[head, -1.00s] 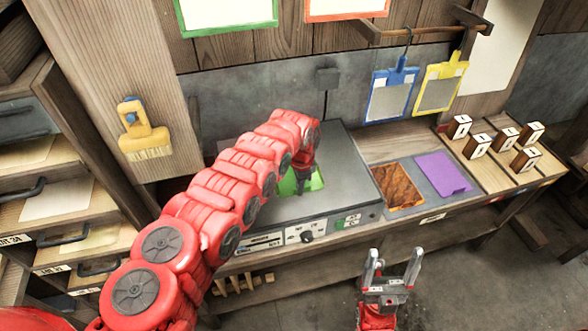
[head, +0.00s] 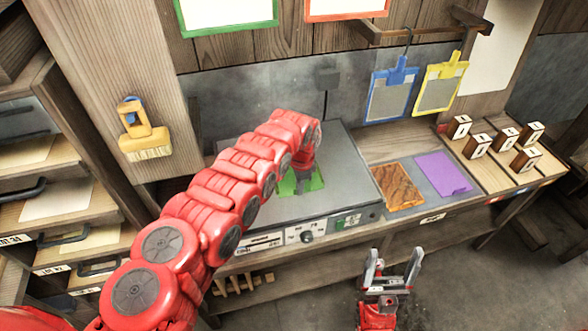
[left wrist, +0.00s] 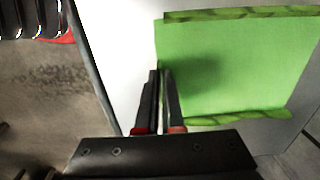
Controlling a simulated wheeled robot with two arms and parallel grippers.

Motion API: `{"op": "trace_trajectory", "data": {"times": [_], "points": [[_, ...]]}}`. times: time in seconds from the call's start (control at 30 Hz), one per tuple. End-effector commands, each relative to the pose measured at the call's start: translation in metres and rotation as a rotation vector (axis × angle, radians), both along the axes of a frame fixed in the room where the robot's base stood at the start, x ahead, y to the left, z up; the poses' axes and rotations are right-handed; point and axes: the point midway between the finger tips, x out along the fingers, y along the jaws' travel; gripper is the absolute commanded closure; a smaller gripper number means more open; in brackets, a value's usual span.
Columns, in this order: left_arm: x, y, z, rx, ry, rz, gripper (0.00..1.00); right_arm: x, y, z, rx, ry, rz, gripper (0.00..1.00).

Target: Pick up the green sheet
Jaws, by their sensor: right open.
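The green sheet (head: 316,183) lies on the grey flat-topped unit (head: 345,160) on the bench, partly covered by my left arm. In the left wrist view the sheet (left wrist: 235,65) fills the upper right, with raised ridges along two opposite edges and a dark shadow on it. My left gripper (left wrist: 159,70) is at the sheet's left edge, its fingertips close together. I cannot tell whether the edge is between them. In the head view its tip (head: 301,187) is over the sheet. My right gripper (head: 395,255) is open and empty, in front of the bench.
An orange-brown sheet (head: 399,186) and a purple sheet (head: 443,173) lie right of the unit. Several small wooden blocks (head: 504,139) stand further right. Blue (head: 390,97) and yellow (head: 438,90) frames hang from a rail.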

Motion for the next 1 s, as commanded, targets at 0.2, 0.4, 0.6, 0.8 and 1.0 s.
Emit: {"op": "trace_trajectory", "data": {"times": [0.2,0.4,0.6,0.8,1.0], "points": [[0.0,0.0,0.0,0.0,0.0,0.0,1.0,0.0,0.0,0.0,0.0,0.0,0.0,0.2],[0.0,0.0,0.003,-0.001,0.0,0.001,1.0,0.0,0.0,-0.001,0.0,0.0,0.0,0.2],[0.002,0.0,0.019,0.0,-0.003,0.0,1.0,0.0,0.0,-0.008,0.0,0.0,0.0,0.2],[0.001,0.002,0.049,0.002,-0.004,0.0,1.0,0.0,0.0,-0.022,0.0,0.0,0.0,0.2],[0.001,0.001,0.082,0.002,-0.004,0.0,1.0,0.0,0.0,-0.035,0.0,0.0,0.0,0.2]]}}
